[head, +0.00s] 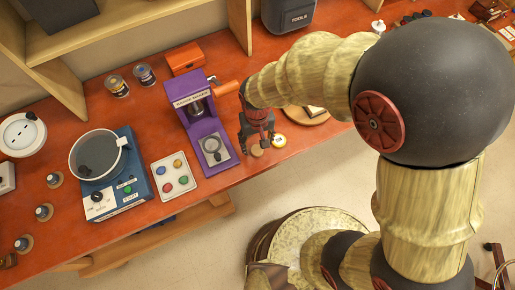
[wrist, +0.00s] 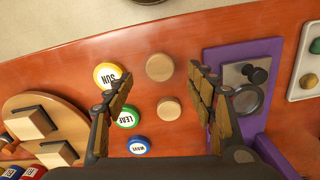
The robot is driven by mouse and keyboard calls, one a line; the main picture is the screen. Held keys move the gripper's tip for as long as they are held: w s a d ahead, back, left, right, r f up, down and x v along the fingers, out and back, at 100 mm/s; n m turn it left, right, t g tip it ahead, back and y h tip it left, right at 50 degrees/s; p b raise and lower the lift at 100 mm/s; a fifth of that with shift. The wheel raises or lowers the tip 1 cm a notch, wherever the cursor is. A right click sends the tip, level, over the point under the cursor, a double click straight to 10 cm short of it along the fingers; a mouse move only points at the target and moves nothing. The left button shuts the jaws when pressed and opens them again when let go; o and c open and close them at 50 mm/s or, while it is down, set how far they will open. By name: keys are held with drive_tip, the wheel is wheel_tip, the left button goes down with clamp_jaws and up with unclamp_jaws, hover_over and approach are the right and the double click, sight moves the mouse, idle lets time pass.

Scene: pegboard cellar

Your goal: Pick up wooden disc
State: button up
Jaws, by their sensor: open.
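Two plain wooden discs lie on the orange-red bench in the wrist view: one, a wooden disc (wrist: 159,67), shows between my fingertips, and another wooden disc (wrist: 169,109) shows closer to the palm. One wooden disc (head: 257,151) also shows in the head view, just below my gripper near the bench's front edge. My gripper (head: 255,138) points down over the bench. In the wrist view my gripper (wrist: 160,74) is open, its fingers spread to either side of the discs, with nothing held. Its height above them is hard to tell.
Yellow SUN (wrist: 107,76), green LEAF (wrist: 127,118) and blue WAVE (wrist: 139,146) discs lie close to the left. A purple stand (wrist: 226,60) is close on the right. A round wooden board (wrist: 25,103) with blocks lies far left.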

sight(257, 149)
wheel_tip(257, 149, down, 4)
drive_tip(key=shift+f+b, duration=0.25)
drive_tip(key=shift+b, duration=0.15)
drive_tip(key=shift+c, duration=0.9)
drive_tip(key=c, duration=0.7)
drive_tip(key=shift+c, duration=0.4)
